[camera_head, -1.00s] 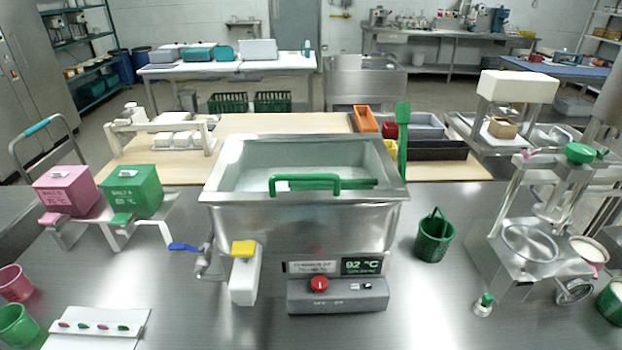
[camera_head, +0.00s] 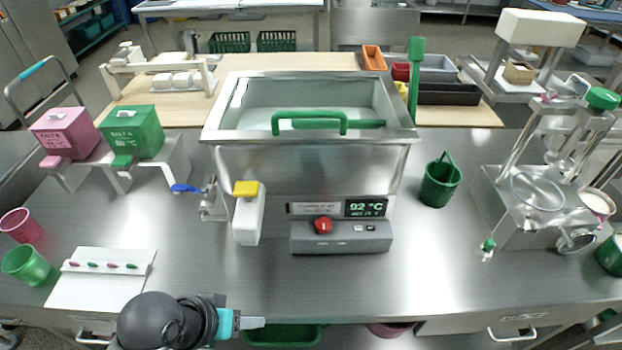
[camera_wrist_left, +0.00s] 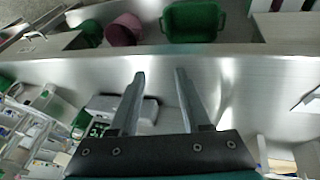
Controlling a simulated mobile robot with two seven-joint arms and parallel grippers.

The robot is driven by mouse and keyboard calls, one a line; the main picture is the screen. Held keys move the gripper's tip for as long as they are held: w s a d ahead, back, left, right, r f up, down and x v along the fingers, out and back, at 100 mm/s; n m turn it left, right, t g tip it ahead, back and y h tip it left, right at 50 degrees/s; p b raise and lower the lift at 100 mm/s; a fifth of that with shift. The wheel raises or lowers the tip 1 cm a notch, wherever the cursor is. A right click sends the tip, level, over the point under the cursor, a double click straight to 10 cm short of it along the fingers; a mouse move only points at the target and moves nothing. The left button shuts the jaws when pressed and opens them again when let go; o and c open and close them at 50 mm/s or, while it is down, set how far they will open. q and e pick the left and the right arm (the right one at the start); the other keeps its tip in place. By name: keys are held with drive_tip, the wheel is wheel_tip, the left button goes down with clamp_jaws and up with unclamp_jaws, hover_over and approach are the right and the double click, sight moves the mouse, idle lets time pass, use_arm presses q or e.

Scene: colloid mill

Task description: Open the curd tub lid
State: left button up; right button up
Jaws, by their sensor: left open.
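My left gripper (camera_head: 252,323) is low at the table's front edge in the head view, left of the middle. In the left wrist view its two fingers (camera_wrist_left: 160,74) are spread, with nothing between them. No tub is clearly marked as the curd tub. A steel vat (camera_head: 305,160) stands mid-table with a green handle (camera_head: 310,122) across its front rim; its top looks open, with pale contents. A green tub (camera_head: 283,336) shows below the table edge, partly hidden. It also shows in the left wrist view (camera_wrist_left: 193,20). My right gripper is out of view.
A grey control box (camera_head: 340,238) with a red button stands before the vat. A white tray (camera_head: 95,285) with small coloured pieces lies at the left. A green bucket (camera_head: 440,182) and a steel press (camera_head: 540,190) stand right. The front right tabletop is clear.

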sight(307, 115)
use_arm(q)
drive_tip(key=w+r+n+h, duration=0.2)
drive_tip(key=w+r+h, duration=0.1)
drive_tip(key=w+r, duration=0.2)
drive_tip(key=w+d+r+n+h, duration=0.1)
drive_tip(key=w+r+n+h, duration=0.2)
drive_tip(key=w+r, duration=0.3)
drive_tip(key=w+r+n+h, duration=0.2)
drive_tip(key=w+r, duration=0.3)
drive_tip(key=r, duration=0.2)
drive_tip(key=shift+w+d+r+n+h, duration=0.25)
drive_tip(key=shift+w+d+n+h, duration=0.05)
drive_tip(key=shift+w+n+h, duration=0.1)
drive_tip(key=w+a+r+n+t+h, duration=0.1)
drive_tip(key=w+a+r+n+h, duration=0.2)
drive_tip(key=r, duration=0.6)
drive_tip(key=shift+y, duration=0.3)
drive_tip(key=x, duration=1.5)
drive_tip(key=shift+w+d+r, duration=0.15)
drive_tip(key=shift+w+d, duration=0.15)
drive_tip(key=shift+w, duration=0.15)
drive_tip(key=shift+c, duration=0.4)
clamp_jaws()
